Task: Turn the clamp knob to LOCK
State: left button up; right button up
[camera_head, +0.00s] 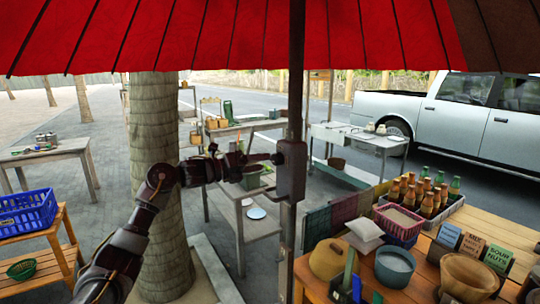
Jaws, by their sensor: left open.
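A dark red umbrella pole (296,90) stands upright in the middle of the view. A boxy dark clamp housing (293,172) is fixed on it. My left gripper (271,158) comes in from the left at the end of my dark arm and points at the left side of the housing. It is open, with its fingers right at the housing; I cannot tell whether they touch. The clamp knob cannot be made out; it seems hidden by the gripper or too small. No LOCK mark is readable. My right gripper is not in view.
A tree trunk (158,220) stands behind my left arm. A wooden stall table (425,275) at the right holds bowls, a basket (398,222), bottles and small signs. The red canopy (230,40) hangs overhead. A blue crate (27,212) is at the left.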

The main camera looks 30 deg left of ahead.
aim_at(274, 160)
pick_arm(q)
jog(key=p+x, duration=0.1)
jog(key=x, duration=0.2)
jog(key=shift+w+d+r, duration=0.15)
jog(key=shift+w+d, duration=0.2)
jog(key=shift+w, duration=0.2)
jog(key=c, duration=1)
